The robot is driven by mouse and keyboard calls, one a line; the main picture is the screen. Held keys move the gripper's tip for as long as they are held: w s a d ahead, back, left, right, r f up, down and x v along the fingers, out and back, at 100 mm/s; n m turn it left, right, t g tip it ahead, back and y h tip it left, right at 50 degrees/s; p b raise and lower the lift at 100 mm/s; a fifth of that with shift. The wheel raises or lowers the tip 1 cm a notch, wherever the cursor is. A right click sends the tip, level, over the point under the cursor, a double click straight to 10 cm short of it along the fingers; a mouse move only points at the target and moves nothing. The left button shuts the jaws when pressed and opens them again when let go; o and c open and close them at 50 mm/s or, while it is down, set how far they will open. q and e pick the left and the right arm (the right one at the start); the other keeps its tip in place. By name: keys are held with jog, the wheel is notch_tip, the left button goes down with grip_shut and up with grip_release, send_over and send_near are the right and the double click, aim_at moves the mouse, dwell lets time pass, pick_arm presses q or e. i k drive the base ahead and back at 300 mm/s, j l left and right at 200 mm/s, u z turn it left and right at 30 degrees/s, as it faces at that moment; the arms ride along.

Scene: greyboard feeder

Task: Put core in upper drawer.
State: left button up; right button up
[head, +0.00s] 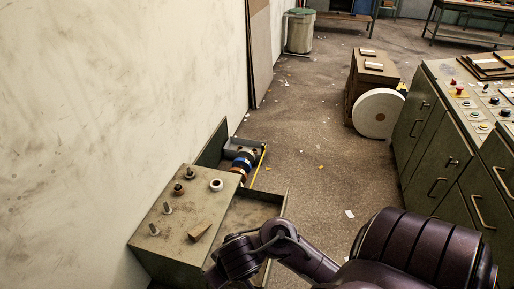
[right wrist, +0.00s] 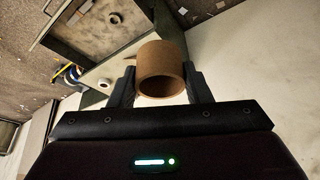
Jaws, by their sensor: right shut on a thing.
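The core (right wrist: 162,68) is a brown cardboard ring in the right wrist view. My right gripper (right wrist: 160,82) is shut on it, with one dark finger on each side, and its open end faces the camera. A green metal cabinet (head: 180,215) stands against the wall in the head view. An open drawer (head: 252,208) sticks out from its right side; the drawer's near part is hidden behind my right arm. An open tray-like drawer also shows at the upper left of the right wrist view (right wrist: 122,48), apart from the core. The right gripper and core do not show in the head view.
A control bench (head: 440,150) stands at the right. The floor between is mostly clear.

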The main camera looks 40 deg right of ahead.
aim_at(255, 223)
jog(key=k+l+u, duration=0.1)
jog(key=l, duration=0.25)
jog(key=k+l+u, duration=0.1)
jog(key=l, duration=0.25)
jog(key=k+l+u, duration=0.15)
jog(key=l, duration=0.2)
jog(key=k+l+u, duration=0.1)
jog(key=l, duration=0.2)
jog(key=l+u, duration=0.25)
jog(key=l, duration=1.6)
